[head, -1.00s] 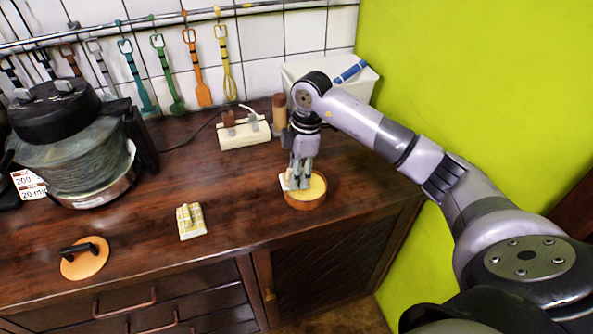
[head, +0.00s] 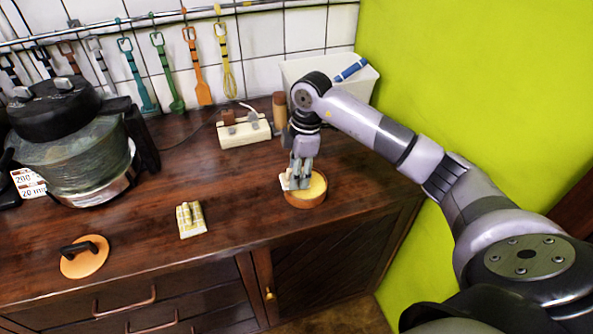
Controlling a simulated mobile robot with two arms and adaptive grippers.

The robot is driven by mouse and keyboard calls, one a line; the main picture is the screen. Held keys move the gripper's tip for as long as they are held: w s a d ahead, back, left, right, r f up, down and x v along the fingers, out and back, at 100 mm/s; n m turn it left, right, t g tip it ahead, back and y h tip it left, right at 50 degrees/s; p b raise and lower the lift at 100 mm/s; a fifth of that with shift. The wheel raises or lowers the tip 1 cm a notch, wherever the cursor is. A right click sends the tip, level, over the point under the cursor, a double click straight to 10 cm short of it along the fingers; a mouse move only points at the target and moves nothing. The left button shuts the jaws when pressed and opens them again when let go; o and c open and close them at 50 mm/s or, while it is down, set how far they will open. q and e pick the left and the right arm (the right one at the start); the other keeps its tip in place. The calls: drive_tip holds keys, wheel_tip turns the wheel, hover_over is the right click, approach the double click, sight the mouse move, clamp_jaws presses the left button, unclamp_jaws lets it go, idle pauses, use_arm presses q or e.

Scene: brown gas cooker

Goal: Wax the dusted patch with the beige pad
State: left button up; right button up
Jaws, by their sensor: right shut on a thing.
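My right gripper (head: 300,178) points down at a round tin of yellow wax (head: 318,190) near the counter's front edge on the right. It is shut on the beige pad (head: 285,182), of which a pale edge shows left of the fingers, at the tin's left rim. The fingers hide most of the pad, and I cannot tell whether it touches the wax. I cannot make out the dusted patch on the dark wood counter (head: 235,180). My left gripper is out of view.
A folded yellow checked cloth (head: 190,220) and an orange disc with a black handle (head: 84,257) lie near the front edge. A large pot (head: 75,150) stands left. A power strip (head: 244,132) and white bin (head: 325,85) are behind. The middle counter is clear.

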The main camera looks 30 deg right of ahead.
drive_tip(key=shift+f, duration=0.3)
drive_tip(key=shift+s+f, duration=0.15)
idle(2.0)
drive_tip(key=shift+r+p, duration=0.9)
drive_tip(key=shift+p, duration=0.05)
drive_tip(key=shift+r+p, duration=2.15)
drive_tip(key=shift+r, duration=0.6)
